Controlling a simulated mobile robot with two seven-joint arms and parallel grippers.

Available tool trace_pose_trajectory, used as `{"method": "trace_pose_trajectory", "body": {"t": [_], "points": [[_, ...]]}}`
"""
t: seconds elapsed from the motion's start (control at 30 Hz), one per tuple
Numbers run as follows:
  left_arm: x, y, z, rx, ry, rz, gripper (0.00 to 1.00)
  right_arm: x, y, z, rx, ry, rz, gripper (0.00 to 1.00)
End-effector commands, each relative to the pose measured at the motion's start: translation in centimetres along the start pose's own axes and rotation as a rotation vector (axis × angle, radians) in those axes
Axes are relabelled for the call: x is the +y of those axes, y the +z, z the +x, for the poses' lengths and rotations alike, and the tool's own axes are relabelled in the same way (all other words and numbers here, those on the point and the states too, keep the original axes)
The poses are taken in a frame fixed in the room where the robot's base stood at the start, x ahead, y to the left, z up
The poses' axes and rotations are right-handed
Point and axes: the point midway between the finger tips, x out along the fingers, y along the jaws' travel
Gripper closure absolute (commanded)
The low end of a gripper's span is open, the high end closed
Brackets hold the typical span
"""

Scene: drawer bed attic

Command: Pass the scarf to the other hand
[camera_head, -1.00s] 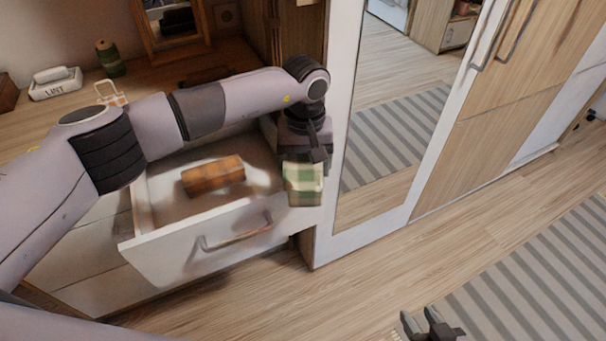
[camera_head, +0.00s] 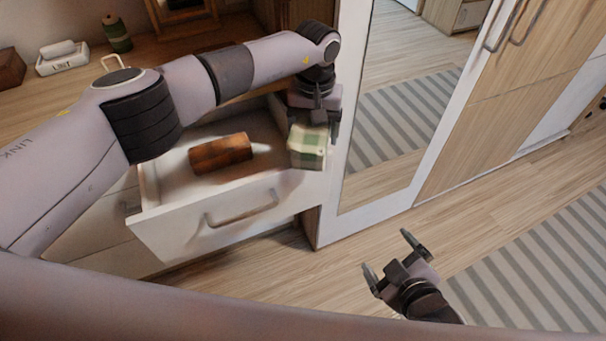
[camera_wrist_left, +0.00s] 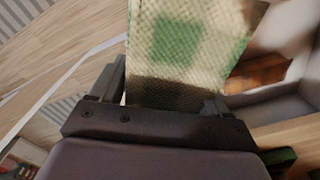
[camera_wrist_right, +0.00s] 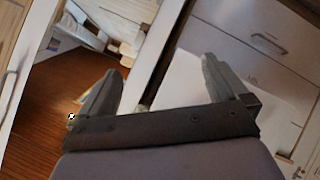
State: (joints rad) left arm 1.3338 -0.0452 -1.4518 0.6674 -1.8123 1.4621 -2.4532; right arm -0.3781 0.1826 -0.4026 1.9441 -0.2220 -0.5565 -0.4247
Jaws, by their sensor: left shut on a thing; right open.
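The green and cream checked scarf (camera_head: 307,147) is a folded block held above the right end of the open drawer. My left gripper (camera_head: 318,128) is shut on it from above. In the left wrist view the scarf (camera_wrist_left: 185,50) fills the space between the fingers (camera_wrist_left: 170,95). My right gripper (camera_head: 388,254) is open and empty, over the floor in front of the drawer, lower and to the right of the scarf. In the right wrist view its two fingers (camera_wrist_right: 160,90) stand apart with nothing between them.
The open white drawer (camera_head: 165,232) holds a rolled orange-brown cloth (camera_head: 220,153). A mirrored wardrobe door (camera_head: 395,110) stands right of the drawer. A striped rug (camera_head: 540,265) lies on the floor. A lint roller (camera_head: 62,58) and a green spool (camera_head: 116,33) stand on the dresser top.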

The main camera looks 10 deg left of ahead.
Motion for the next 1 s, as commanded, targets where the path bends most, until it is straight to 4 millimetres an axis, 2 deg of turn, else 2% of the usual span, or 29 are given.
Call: {"method": "trace_pose_trajectory", "body": {"t": [0.03,0.1,0.3,0.47,0.67,0.77,0.83,1.0], "points": [[0.0,0.0,0.0,0.001,0.000,0.000,0.57,0.7,-1.9,0.7,0.016,0.013,-0.141,0.00],[0.0,0.0,0.0,0.001,0.000,0.000,0.57,1.4,-4.0,1.3,0.023,0.033,-0.337,0.00],[0.0,0.0,0.0,0.000,0.000,-0.001,0.57,3.9,-9.6,2.2,0.006,0.138,-0.893,0.00],[0.0,0.0,0.0,0.000,0.000,-0.001,0.57,6.3,-13.7,2.0,-0.062,0.261,-1.323,0.00],[0.0,0.0,0.0,0.000,0.000,-0.001,0.57,9.2,-18.5,0.8,-0.239,0.435,-1.818,0.00],[0.0,0.0,0.0,0.000,0.000,-0.001,0.57,8.7,-20.6,0.0,-0.337,0.451,-1.997,0.00],[0.0,0.0,0.0,0.000,0.000,-0.001,0.57,7.0,-21.8,-0.5,-0.382,0.400,-2.077,0.00],[0.0,0.0,0.0,0.000,0.000,-0.001,0.57,2.9,-23.5,-1.5,-0.405,0.238,-2.183,0.00]]}}
